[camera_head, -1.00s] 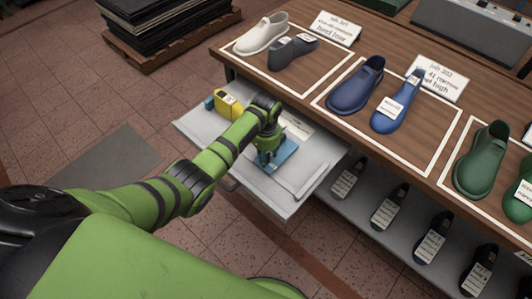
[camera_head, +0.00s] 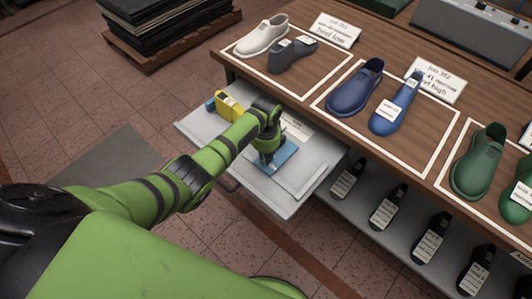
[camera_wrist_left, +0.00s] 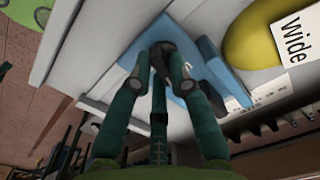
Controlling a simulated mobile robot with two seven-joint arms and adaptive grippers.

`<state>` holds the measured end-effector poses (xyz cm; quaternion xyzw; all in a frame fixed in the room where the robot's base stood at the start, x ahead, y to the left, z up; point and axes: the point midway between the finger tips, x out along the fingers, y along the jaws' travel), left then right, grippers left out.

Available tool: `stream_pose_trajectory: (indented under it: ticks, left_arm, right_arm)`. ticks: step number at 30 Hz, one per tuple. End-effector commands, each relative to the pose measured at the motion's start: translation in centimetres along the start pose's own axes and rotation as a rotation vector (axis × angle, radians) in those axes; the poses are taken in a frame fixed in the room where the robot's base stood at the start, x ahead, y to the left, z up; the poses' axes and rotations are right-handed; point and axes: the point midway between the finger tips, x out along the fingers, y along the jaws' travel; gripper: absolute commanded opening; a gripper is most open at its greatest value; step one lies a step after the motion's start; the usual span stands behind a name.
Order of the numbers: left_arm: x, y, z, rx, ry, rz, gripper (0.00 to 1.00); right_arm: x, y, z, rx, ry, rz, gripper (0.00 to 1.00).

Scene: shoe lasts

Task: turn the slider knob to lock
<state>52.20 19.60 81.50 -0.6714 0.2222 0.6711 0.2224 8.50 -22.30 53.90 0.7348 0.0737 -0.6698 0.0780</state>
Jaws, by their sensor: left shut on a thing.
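A blue slider device (camera_head: 283,158) lies in the open grey drawer below the table top. My left gripper (camera_head: 266,157) comes down over it from above. In the left wrist view the fingers of my left gripper (camera_wrist_left: 161,80) are shut on a dark knob (camera_wrist_left: 164,52) on the blue device (camera_wrist_left: 205,62). The fingers cover part of the knob, so its turn angle and any lock mark cannot be read. My right gripper is not in view.
A yellow object (camera_head: 229,107) lies in the back left of the drawer (camera_head: 208,131); a "wide" label (camera_wrist_left: 292,32) shows in the wrist view. Shoes and lasts, such as a blue shoe (camera_head: 354,86), stand on the table above. Dark lasts (camera_head: 387,207) line the shelf at right.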

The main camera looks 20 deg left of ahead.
Motion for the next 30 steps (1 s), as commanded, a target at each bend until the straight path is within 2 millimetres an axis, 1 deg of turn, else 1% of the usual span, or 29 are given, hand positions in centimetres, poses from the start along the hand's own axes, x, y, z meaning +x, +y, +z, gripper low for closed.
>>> stream_pose_trajectory:
  ticks: [1,3,12,30]
  left_arm:
    - [-0.2,-0.1,0.0,0.046,-0.001,-0.001,0.0]
    - [-0.2,-0.1,0.1,0.113,-0.001,-0.001,0.0]
    - [-0.1,-0.1,0.2,0.398,-0.001,0.0,0.0]
    - [0.0,-0.3,0.4,0.958,-0.001,-0.001,0.0]
  right_arm:
    - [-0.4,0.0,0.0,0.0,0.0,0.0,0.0]
    - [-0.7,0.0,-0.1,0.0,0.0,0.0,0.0]
    - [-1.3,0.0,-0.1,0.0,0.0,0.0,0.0]
    - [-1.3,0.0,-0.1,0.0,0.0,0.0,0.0]
